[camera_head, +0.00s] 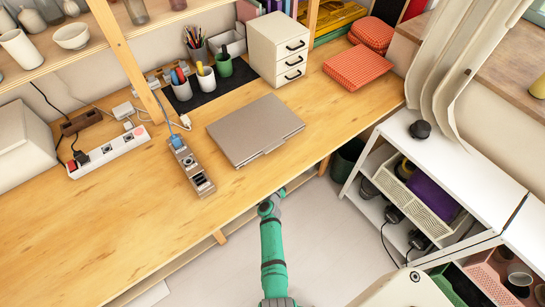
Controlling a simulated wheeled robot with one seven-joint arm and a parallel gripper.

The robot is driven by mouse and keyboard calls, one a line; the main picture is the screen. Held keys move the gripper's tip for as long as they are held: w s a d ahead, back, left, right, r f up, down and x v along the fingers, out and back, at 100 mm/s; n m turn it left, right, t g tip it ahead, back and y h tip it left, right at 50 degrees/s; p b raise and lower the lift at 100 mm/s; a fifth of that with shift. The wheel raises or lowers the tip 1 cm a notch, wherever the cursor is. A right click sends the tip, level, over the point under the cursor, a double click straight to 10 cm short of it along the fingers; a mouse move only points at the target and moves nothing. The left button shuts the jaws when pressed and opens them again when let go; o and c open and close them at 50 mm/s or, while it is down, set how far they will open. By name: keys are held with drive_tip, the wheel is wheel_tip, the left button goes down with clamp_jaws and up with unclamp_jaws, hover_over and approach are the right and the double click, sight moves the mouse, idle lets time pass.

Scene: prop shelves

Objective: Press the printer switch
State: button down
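I cannot make out a clear printer or a switch labelled for one. A cream box-shaped machine (22,140) is cut off by the left edge; I cannot tell if it is the printer. A white power strip (118,149) lies on the wooden desk beside it, with a red switch (73,166) at its left end. A second, grey-brown power strip (190,166) lies nearer the middle, with a blue plug at its far end. My gripper (276,197) is at the end of my green arm, by the desk's front edge, apart from these things. Its fingers are too small to read.
A closed grey laptop (255,128) lies on the desk (90,235), near pen cups (202,78) and a small drawer unit (278,48). The desk's front left is clear. White shelves (470,165) stand right; a wooden post (128,62) rises at the back.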

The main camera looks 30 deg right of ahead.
drive_tip(key=shift+w+d, duration=0.1)
drive_tip(key=shift+d, duration=0.2)
drive_tip(key=shift+w+a, duration=0.1)
drive_tip(key=shift+a, duration=0.05)
idle(0.3)
drive_tip(key=shift+w, duration=0.45)
drive_tip(key=shift+a, duration=0.15)
drive_tip(key=shift+s+d, duration=0.3)
drive_tip(key=shift+s, duration=0.65)
